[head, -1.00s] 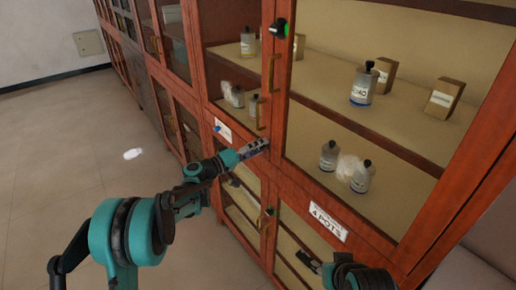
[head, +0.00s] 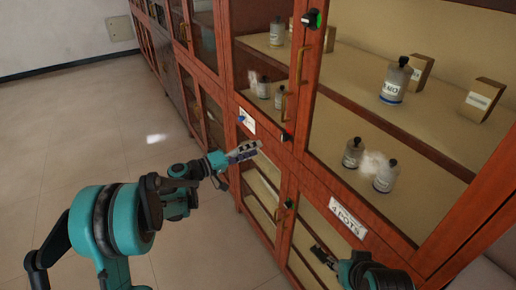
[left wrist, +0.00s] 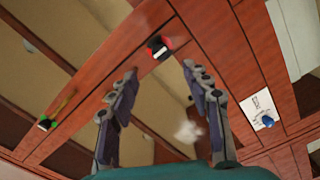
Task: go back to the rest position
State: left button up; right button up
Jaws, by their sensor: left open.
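My left gripper (head: 250,150) is open and empty in front of the wooden cabinet's middle rail (head: 310,165). In the left wrist view its two fingers (left wrist: 158,80) stand apart with nothing between them. A black knob with a red mark (head: 287,135) sits on the cabinet frame just right of the fingertips; it also shows beyond them in the left wrist view (left wrist: 157,47). My right gripper (head: 323,257) is low at the right, in front of the lower doors, only partly visible; its opening is unclear.
Glass cabinet doors line the right side, with bottles (head: 396,80) and boxes (head: 482,98) on shelves behind. Green-marked knobs (head: 313,18) and brass handles (head: 301,55) stick out. A "4 POTS" label (head: 347,217) is on the rail. The floor (head: 80,150) at left is clear.

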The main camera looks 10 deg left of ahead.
dwell(0.3)
pick_arm(q)
jog(key=s+d+f+g+y, duration=0.1)
jog(key=s+d+g+y, duration=0.15)
jog(key=s+y, duration=0.85)
jog(key=s+a+f+y, duration=0.1)
jog(key=s+a+f, duration=0.1)
jog(key=s, duration=0.5)
jog(key=s+a+f+m+y, duration=0.1)
jog(key=s+a+f, duration=0.1)
jog(key=s+a, duration=0.3)
jog(key=s+a+f+y, duration=0.1)
jog(key=s+a, duration=0.3)
jog(key=s, duration=0.6)
jog(key=shift+f+m+g+y, duration=0.3)
jog(key=shift+f+g, duration=0.15)
jog(key=shift+f, duration=0.25)
